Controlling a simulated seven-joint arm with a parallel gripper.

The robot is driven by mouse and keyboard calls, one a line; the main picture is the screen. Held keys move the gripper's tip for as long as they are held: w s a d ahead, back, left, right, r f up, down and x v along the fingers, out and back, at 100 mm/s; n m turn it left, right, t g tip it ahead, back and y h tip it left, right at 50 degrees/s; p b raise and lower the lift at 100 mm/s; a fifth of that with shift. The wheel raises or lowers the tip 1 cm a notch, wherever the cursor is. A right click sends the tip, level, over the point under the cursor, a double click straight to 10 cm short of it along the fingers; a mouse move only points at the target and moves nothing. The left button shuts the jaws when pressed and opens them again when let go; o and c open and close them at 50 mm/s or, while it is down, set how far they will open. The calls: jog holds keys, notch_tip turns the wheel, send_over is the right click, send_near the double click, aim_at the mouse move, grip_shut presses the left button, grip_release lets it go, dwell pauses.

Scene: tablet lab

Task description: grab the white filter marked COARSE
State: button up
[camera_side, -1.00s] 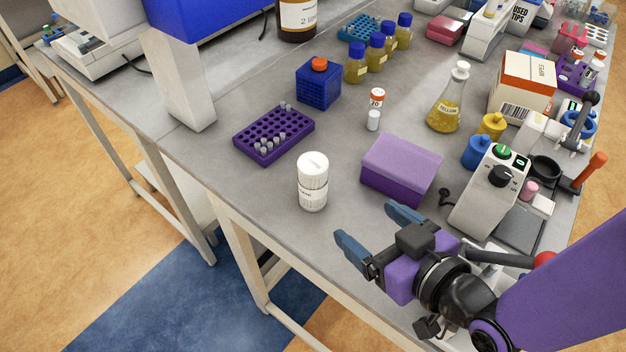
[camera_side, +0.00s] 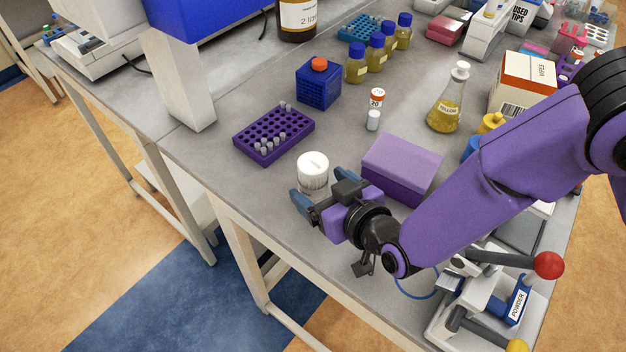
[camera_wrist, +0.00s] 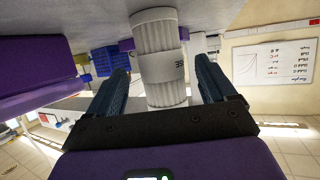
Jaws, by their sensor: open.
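The white filter (camera_side: 313,168) is a ribbed white cylinder standing upright on the grey bench near its front edge. My gripper (camera_side: 332,186) is open, low over the bench, with its blue fingers at the filter's near side, partly covering its lower part. In the wrist view, the filter (camera_wrist: 160,65) appears between the two open fingers (camera_wrist: 163,82), with a gap on each side.
A purple box (camera_side: 402,166) stands close to the right of my gripper. A purple tube rack (camera_side: 274,134) lies behind and left of the filter. A small white-and-orange vial (camera_side: 375,100) and a yellow flask (camera_side: 446,105) stand farther back.

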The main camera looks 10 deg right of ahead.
jog(key=shift+x, duration=1.85)
jog(key=shift+r, duration=0.1)
jog(key=shift+c, duration=0.3)
jog(key=c, duration=1)
jog(key=shift+c, duration=0.2)
